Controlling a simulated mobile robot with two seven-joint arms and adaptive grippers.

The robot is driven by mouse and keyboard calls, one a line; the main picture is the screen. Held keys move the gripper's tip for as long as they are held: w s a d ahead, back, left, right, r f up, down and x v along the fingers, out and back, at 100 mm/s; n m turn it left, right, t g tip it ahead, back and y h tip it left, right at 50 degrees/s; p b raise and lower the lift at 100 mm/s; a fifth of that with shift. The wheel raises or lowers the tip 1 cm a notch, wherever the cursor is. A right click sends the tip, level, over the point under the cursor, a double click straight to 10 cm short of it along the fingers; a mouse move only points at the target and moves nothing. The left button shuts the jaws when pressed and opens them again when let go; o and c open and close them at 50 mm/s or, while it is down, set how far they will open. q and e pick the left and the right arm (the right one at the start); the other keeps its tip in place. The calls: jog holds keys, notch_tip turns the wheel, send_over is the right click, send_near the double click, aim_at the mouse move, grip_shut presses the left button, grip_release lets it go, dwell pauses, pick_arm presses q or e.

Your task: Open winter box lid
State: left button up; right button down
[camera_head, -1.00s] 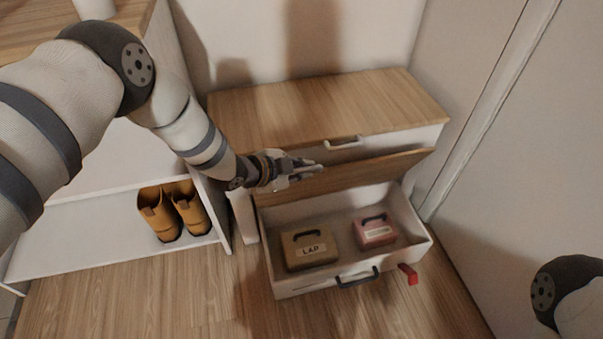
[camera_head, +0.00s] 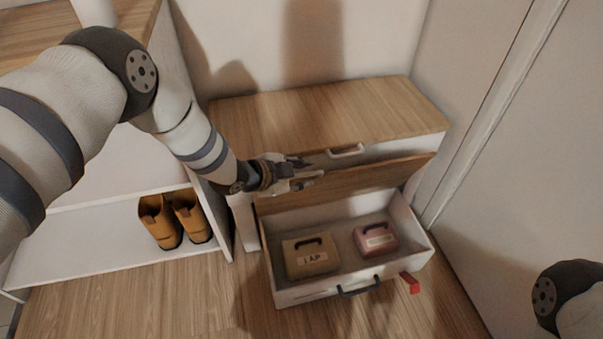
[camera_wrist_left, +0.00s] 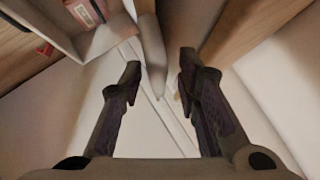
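A white box with a wooden lid (camera_head: 350,184) stands on the floor in front of the cabinet. The lid is raised and tilted along the back of the box (camera_head: 330,208), and the inside is exposed. I cannot read a name on this box. The lid's edge (camera_wrist_left: 150,45) passes near the left finger; contact is unclear. My right gripper is outside the frames.
A tan case labelled LAP (camera_head: 311,257) and a pink case (camera_head: 376,239) lie inside the box. A red tab (camera_head: 410,283) sticks out at its front right. A wood-topped cabinet (camera_head: 330,112) stands behind. Orange boots (camera_head: 175,220) stand on the left shelf. A wall closes the right.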

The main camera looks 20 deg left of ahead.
pick_arm(q)
jog(key=v, duration=1.2)
